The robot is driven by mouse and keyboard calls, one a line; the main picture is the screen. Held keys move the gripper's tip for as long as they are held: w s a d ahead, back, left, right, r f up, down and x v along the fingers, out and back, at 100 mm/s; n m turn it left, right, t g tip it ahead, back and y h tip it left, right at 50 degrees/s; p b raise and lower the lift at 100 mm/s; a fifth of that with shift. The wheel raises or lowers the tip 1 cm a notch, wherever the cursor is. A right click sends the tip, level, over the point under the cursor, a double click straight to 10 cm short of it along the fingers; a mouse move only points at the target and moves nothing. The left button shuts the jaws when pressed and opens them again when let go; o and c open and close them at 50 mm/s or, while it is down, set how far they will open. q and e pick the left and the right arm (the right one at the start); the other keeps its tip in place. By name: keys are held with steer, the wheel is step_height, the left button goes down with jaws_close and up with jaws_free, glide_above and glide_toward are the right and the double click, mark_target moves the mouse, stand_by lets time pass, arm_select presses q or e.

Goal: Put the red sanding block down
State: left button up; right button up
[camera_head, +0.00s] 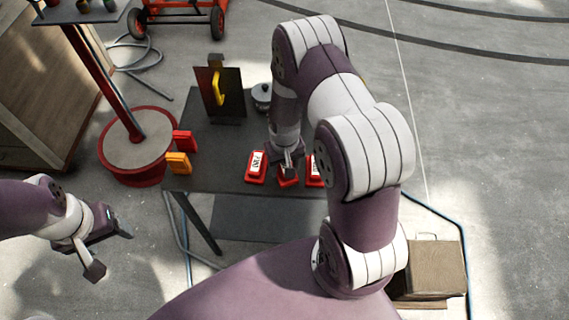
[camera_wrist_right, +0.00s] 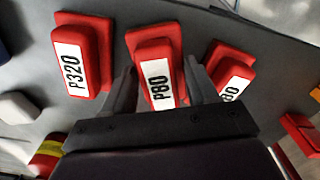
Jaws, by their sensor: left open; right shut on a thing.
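Three red sanding blocks with white labels sit in a row along the near edge of the dark table (camera_head: 205,180). In the right wrist view they are a block marked P320 (camera_wrist_right: 83,52), a middle block marked P80 (camera_wrist_right: 155,50) and a third block (camera_wrist_right: 232,62) whose label is partly hidden. My right gripper (camera_head: 288,167) is shut on the middle P80 block, one finger on each side, between the other two. I cannot tell whether its underside touches the tabletop. My left gripper (camera_head: 108,252) is open and empty, left of the table.
A red block (camera_head: 185,141) and an orange block (camera_head: 178,163) are at the table's left edge. A dark upright panel with a yellow handle (camera_head: 218,88) and a grey pot (camera_head: 262,98) stand at the back. The table's middle is clear. A brown box (camera_head: 436,268) is on the floor.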

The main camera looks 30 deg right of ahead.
steer(key=shift+w+f, duration=0.15)
steer(key=shift+f, duration=0.2)
steer(key=shift+f, duration=0.2)
steer(key=o, duration=0.9)
steer(key=shift+c, duration=0.2)
steer(key=shift+r, duration=0.1)
